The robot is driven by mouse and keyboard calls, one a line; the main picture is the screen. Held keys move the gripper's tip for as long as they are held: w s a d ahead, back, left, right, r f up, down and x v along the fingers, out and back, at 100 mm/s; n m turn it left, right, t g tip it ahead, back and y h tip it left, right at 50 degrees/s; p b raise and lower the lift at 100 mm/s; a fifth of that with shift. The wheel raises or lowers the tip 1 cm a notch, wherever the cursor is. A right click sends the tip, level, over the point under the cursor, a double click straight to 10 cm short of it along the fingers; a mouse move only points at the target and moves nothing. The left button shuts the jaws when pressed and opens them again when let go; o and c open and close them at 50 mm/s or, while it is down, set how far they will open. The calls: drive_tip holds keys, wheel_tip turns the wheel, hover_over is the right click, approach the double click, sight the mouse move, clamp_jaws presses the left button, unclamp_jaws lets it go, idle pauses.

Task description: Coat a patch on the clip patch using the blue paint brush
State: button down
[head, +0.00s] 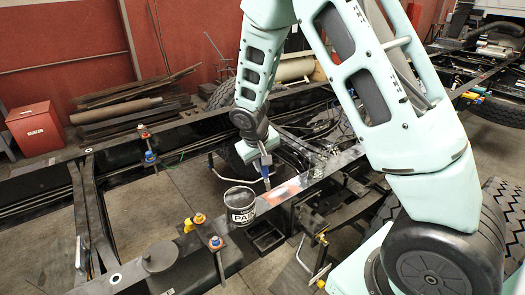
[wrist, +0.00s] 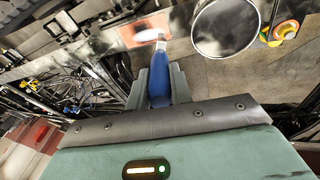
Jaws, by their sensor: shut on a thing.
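My gripper (head: 262,160) is shut on the blue paint brush, whose blue handle (wrist: 157,80) stands between the two fingers in the wrist view. The brush points down, and its pale bristles (wrist: 150,35) lie over the edge of the reddish-orange patch (wrist: 138,31). In the head view the patch (head: 284,193) lies on the dark chassis rail, just right of the brush tip (head: 267,184). I cannot tell whether the bristles touch the rail. The paint can (head: 240,214) stands on the rail just left of the brush; its round top (wrist: 226,28) shows in the wrist view.
The chassis rail (head: 330,165) runs diagonally under my gripper. Clamps with orange and blue parts (head: 215,243) stand on the rail left of the can. A bent white bar (head: 228,177) and hoses lie close behind the brush. A red bin (head: 35,128) stands far left.

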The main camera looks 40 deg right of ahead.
drive_tip(key=shift+r+p, duration=0.7)
drive_tip(key=shift+r, duration=0.55)
drive_tip(key=shift+f, duration=0.1)
